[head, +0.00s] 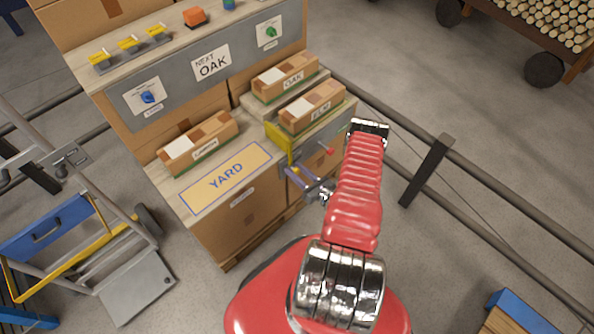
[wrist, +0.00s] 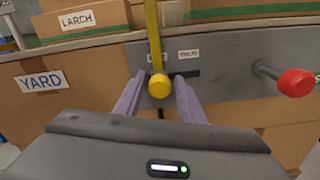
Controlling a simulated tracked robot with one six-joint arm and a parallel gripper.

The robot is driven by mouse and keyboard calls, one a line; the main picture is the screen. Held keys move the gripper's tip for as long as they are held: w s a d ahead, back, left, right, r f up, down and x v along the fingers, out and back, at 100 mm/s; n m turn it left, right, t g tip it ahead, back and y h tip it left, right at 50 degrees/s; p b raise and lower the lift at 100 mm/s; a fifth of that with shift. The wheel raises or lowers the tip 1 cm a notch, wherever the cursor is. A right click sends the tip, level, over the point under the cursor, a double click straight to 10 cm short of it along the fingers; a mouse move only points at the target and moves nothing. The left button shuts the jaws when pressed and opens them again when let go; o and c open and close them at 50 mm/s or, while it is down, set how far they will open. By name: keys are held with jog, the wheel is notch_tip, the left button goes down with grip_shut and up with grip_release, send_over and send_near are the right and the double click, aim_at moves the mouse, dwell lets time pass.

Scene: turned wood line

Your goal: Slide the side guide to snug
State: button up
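The side guide is a yellow upright bar (wrist: 153,35) with a round yellow knob (wrist: 159,86) at its lower front, at a dark slot in a grey panel (wrist: 220,90). In the head view the yellow guide (head: 279,141) stands at the left end of the grey fixture. My gripper (wrist: 158,79) is open, with one purple finger on each side of the knob and a visible gap on both sides. In the head view my gripper (head: 291,174) is at the front of the fixture, and the knob is not clearly visible there. Two small labels sit above the slot.
A red knob (wrist: 296,82) on a grey stem sticks out right of the slot. A carton marked ELM (head: 312,106) lies on the fixture, with an OAK carton (head: 285,77) behind it. The LARCH carton (head: 198,142) and YARD sign (head: 226,178) are left.

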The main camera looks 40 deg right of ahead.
grip_shut()
jog(key=shift+w, duration=0.1)
dwell(0.4)
